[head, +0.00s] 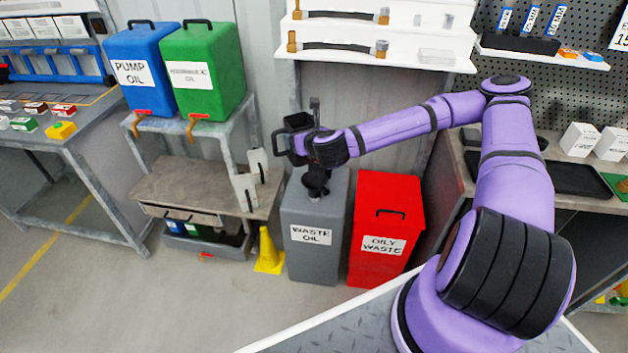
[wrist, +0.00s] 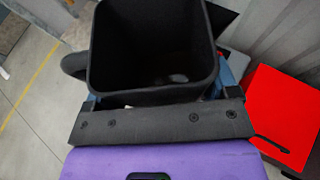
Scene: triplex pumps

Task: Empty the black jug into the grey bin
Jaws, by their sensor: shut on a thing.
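The black jug (wrist: 153,98) is in my gripper, and its square open mouth faces the wrist camera. A small paler patch shows deep inside it; I cannot tell whether it is liquid. In the head view the jug (head: 297,121) is up above the grey bin, partly hidden by my gripper (head: 312,146). Its exact tilt is hard to judge. My gripper is shut on the jug, with a finger on each side. The grey bin (head: 312,264), labelled WASTE OIL, stands on the floor with a black funnel (head: 316,180) on top, below my gripper.
A red OILY WASTE bin (head: 385,265) stands right of the grey bin. A yellow cone (head: 268,250) stands to its left. A low bench (head: 190,186) holds pale containers (head: 246,190) close by on the left. Shelves (head: 375,57) hang on the wall above.

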